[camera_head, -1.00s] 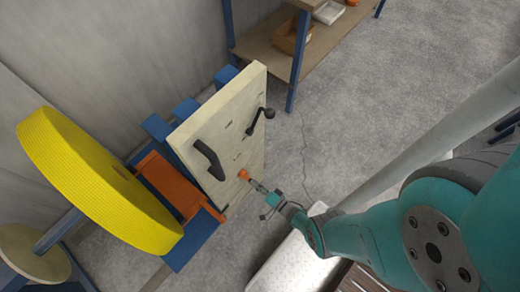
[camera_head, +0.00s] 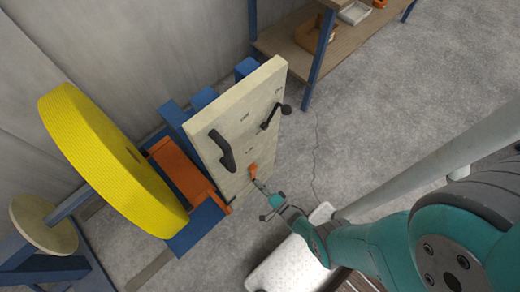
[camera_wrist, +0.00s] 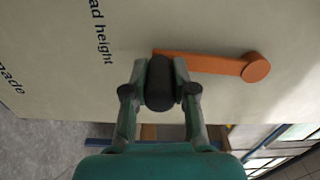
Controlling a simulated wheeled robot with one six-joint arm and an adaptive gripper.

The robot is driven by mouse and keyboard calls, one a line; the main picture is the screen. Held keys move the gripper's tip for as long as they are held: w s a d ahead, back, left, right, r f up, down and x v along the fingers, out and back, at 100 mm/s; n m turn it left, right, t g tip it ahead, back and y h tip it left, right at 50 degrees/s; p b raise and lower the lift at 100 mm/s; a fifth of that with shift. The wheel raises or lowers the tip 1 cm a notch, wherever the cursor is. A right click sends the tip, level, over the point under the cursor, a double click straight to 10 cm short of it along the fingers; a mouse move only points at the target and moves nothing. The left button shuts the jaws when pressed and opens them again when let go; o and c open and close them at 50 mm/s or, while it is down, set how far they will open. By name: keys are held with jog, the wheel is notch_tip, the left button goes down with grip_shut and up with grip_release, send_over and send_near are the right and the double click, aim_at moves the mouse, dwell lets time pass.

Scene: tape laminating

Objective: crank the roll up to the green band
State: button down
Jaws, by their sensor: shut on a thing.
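The orange crank (camera_head: 254,171) sits low on the front of a pale panel (camera_head: 255,95). In the wrist view the orange crank arm (camera_wrist: 210,64) runs from its round hub at the right to a black knob (camera_wrist: 160,82) at the left. My gripper (camera_wrist: 160,95) is shut on the black knob, one finger on each side. In the head view my gripper (camera_head: 264,189) is small at the crank. A large yellow roll (camera_head: 110,160) stands upright to the left behind the panel. I see no green band in either view.
A black curved handle (camera_head: 222,150) and a black crank (camera_head: 275,116) stick out from the panel above the orange crank. An orange plate (camera_head: 180,168) lies between roll and panel. A shelf (camera_head: 330,40) stands at the back; grey floor (camera_head: 390,100) is clear at right.

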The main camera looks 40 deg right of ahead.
jog(key=c, duration=0.9)
grip_release()
jog(key=shift+s+a, duration=0.15)
jog(key=shift+a, duration=0.05)
jog(key=shift+d, duration=0.1)
jog(key=s, duration=0.7)
jog(key=shift+s+d, duration=0.15)
